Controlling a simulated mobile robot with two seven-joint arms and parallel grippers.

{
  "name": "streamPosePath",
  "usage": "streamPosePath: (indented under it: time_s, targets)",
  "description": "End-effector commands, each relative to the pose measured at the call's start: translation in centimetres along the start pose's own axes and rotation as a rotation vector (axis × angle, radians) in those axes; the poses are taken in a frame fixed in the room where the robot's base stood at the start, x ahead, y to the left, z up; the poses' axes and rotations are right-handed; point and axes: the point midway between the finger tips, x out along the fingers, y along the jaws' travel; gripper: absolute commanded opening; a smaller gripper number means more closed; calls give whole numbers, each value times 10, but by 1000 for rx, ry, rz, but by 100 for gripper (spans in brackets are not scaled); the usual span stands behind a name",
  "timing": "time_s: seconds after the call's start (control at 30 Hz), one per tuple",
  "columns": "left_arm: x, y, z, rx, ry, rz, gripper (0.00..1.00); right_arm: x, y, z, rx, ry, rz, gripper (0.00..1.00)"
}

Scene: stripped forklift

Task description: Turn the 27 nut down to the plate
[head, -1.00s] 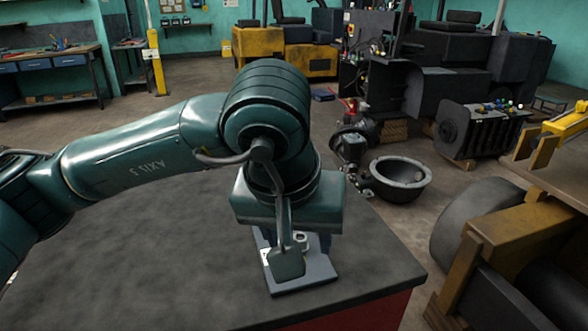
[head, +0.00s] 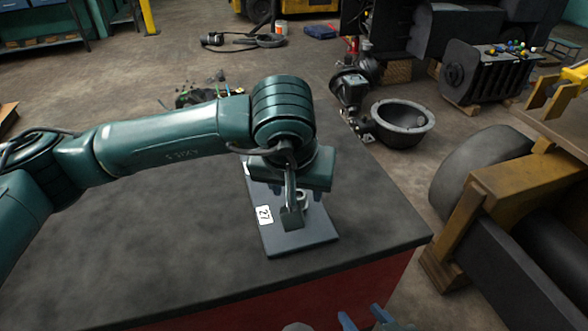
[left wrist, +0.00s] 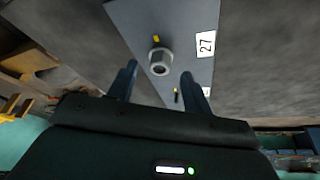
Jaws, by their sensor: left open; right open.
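The 27 nut is a light grey hex nut (head: 301,196) on a flat grey plate (head: 300,240) near the bench edge. The plate bears a white label reading 27 (head: 264,214). My left gripper (head: 284,196) is above the plate, pointing down, partly hidden by its own wrist. In the left wrist view its open fingers (left wrist: 159,84) stand either side of the nut (left wrist: 160,62), which shows just past the tips with clear gaps. How far down the nut sits is unclear. My right gripper (head: 362,320) is open and empty at the bottom edge, in front of the bench.
A round metal housing (head: 402,122) stands on the floor beyond. A yellow forklift frame with a large wheel (head: 487,180) is at the right.

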Motion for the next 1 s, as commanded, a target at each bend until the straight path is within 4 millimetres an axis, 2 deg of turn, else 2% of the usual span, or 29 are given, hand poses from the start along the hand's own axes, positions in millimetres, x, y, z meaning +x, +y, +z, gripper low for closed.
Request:
streamPosePath:
  time_s: [0.2,0.53,1.0]
  targets:
    - [19,0,0,0,0,0,50,3,0,-5,-4,10,-1,53]
    - [22,0,0,1,0,0,50,4,0,-4,-3,7,-2,53]
    - [22,0,0,1,1,1,12,2,0,0,0,-3,-2,53]
